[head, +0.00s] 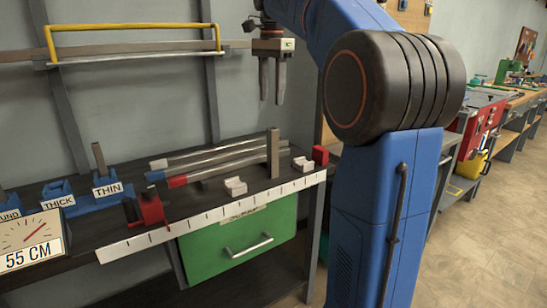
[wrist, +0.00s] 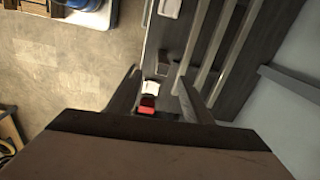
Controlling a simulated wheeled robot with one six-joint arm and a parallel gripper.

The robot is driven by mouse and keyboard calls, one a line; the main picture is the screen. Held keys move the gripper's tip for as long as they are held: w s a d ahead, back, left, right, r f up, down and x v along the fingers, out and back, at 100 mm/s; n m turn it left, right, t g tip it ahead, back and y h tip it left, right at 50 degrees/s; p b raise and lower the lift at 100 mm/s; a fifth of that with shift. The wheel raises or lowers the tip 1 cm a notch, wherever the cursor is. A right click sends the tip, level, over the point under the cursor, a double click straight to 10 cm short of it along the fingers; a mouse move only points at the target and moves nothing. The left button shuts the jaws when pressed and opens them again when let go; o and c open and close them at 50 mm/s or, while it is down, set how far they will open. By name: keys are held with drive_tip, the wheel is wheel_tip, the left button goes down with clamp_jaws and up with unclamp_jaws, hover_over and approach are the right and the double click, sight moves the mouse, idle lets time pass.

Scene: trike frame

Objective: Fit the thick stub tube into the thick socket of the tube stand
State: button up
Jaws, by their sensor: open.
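The tube stand is a row of blue sockets on the bench at the left of the head view. Its socket labelled THICK (head: 58,188) looks empty, and a short grey tube (head: 99,158) stands in the socket labelled THIN (head: 108,190). A thicker grey upright piece (head: 273,152) stands on the bench below my gripper; it may be the thick stub tube, but I cannot tell for sure. My gripper (head: 272,98) points down, open and empty, above that upright piece and apart from it. In the wrist view the open fingers (wrist: 165,92) show at both sides.
Several long tubes (head: 215,170) with coloured ends lie along the bench back. A red clamp (head: 151,208), white blocks (head: 235,186) and a red block (head: 320,155) stand near the front ruler edge. A yellow rail (head: 135,27) hangs on the wall behind.

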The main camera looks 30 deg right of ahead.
drive_tip(key=d+m, duration=0.1)
hover_over(273, 143)
drive_tip(key=w, duration=0.1)
drive_tip(key=f, duration=1)
drive_tip(key=shift+d, duration=0.4)
drive_tip(key=shift+w+f, duration=0.15)
drive_tip(key=shift+f, duration=1.5)
drive_tip(key=shift+w+f, duration=0.1)
drive_tip(key=shift+f, duration=1.5)
clamp_jaws()
